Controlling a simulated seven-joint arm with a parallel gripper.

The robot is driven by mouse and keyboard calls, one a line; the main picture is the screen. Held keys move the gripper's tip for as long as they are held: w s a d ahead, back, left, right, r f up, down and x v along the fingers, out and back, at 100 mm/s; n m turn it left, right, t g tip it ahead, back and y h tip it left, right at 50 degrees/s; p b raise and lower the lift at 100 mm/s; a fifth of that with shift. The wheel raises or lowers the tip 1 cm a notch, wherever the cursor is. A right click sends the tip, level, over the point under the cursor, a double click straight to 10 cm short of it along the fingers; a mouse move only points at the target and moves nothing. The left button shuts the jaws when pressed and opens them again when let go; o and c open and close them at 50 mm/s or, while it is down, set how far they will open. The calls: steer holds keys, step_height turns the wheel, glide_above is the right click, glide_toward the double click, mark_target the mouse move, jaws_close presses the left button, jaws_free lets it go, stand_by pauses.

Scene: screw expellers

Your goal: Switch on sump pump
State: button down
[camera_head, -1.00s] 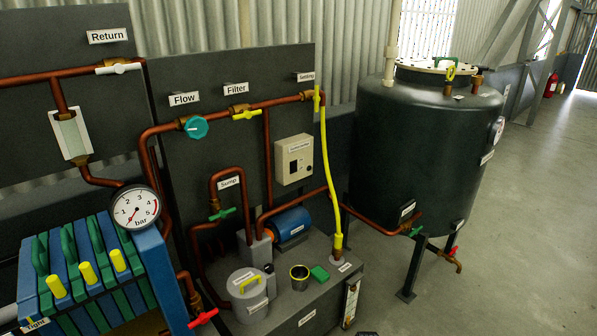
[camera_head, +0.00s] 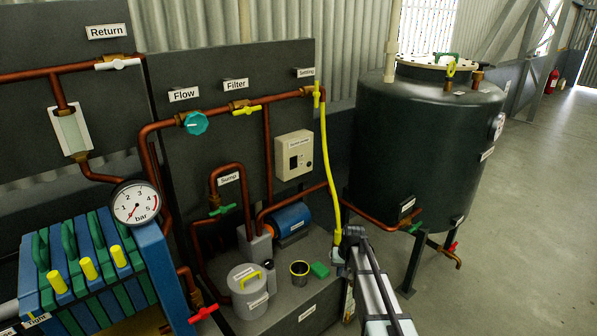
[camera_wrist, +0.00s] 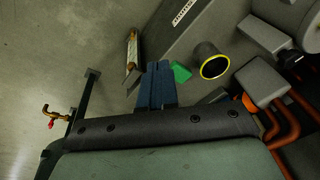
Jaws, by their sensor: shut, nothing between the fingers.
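The cream control box (camera_head: 294,156) is mounted on the dark panel, with a dark inset on its front and a small knob at its right side. Its label is too small to read surely. A blue motor-like pump body (camera_head: 291,221) sits on the grey base, below the box. The "Sump" label (camera_head: 229,179) hangs on the copper pipe loop. My gripper (camera_head: 351,236) is low, to the right of the pump and below the box, near the yellow hose's lower end. In the wrist view its blue-grey fingers (camera_wrist: 157,70) are together and empty.
The yellow hose (camera_head: 328,160) runs down the panel's right edge. A large dark tank (camera_head: 425,140) stands to the right. Open floor lies further right.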

mark_target(294, 163)
steer(key=w+a+r+m+t+y, duration=0.1)
steer(key=w+a+r+m, duration=0.2)
steer(key=w+r, duration=0.6)
steer(key=w+a+r+m+t+y, duration=0.1)
steer(key=w+a+r+m+y, duration=0.1)
steer(key=w+r, duration=0.8)
steer(key=w+a+r+m+t+y, duration=0.1)
steer(key=w+a+r+m, duration=0.3)
steer(key=w+r, duration=0.5)
steer(key=shift+w+a+r+m+t+y, duration=0.25)
steer(key=shift+w+a+t, duration=0.35)
steer(key=shift+w+a, duration=1)
steer(key=shift+w+d+f, duration=0.1)
steer(key=shift+w+d, duration=0.35)
steer(key=shift+w+a+r+x, duration=0.25)
steer(key=shift+r+x, duration=0.05)
steer(key=shift+x, duration=1.85)
steer(key=shift+w+a+r+x, duration=0.25)
steer(key=shift+r+x, duration=0.1)
steer(key=shift+x, duration=1.85)
steer(key=shift+w+a+r+x, duration=0.25)
steer(key=shift+r+x, duration=0.05)
steer(key=shift+x, duration=1.85)
steer(key=shift+a+f, duration=0.1)
